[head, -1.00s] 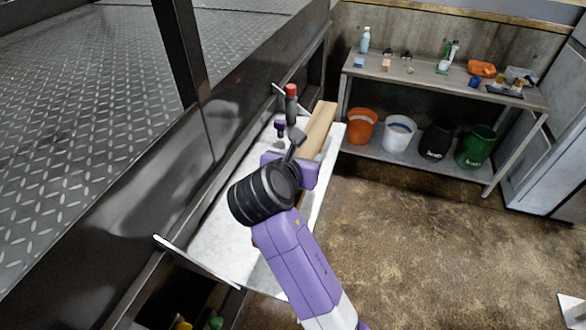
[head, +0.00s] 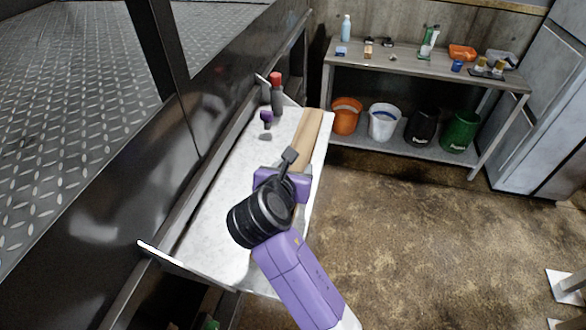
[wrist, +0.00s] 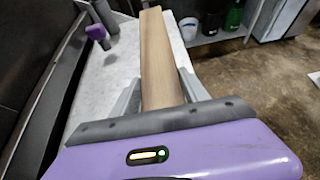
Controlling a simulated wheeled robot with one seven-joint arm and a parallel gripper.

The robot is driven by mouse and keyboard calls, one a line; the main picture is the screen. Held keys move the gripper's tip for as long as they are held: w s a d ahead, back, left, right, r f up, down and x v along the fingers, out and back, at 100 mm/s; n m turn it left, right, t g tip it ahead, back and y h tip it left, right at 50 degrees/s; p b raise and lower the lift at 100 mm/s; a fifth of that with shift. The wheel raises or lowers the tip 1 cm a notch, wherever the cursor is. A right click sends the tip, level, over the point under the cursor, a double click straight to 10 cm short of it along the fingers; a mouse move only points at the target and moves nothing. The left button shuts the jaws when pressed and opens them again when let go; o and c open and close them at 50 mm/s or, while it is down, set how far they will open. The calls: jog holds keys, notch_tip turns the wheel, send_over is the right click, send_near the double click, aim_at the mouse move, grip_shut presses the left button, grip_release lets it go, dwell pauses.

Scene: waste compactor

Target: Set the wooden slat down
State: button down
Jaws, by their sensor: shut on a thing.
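The wooden slat (head: 308,138) is a long, pale brown board over the right part of a white shelf (head: 212,205). It also fills the middle of the wrist view (wrist: 157,62), running away from me. My gripper (wrist: 160,88) is shut on the slat, with one grey finger on each side. In the head view my purple and black wrist hides the near end of the slat. I cannot tell whether the slat touches the shelf or is just above it.
The shelf's left part is clear. A bench (head: 425,62) with buckets, including an orange one (head: 346,116), stands beyond. A metal wall borders the left.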

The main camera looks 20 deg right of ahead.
jog(key=c, duration=0.6)
grip_release()
jog(key=shift+f, duration=0.1)
jog(key=b+v, duration=0.1)
jog(key=v, duration=1.1)
jog(key=shift+s, duration=0.1)
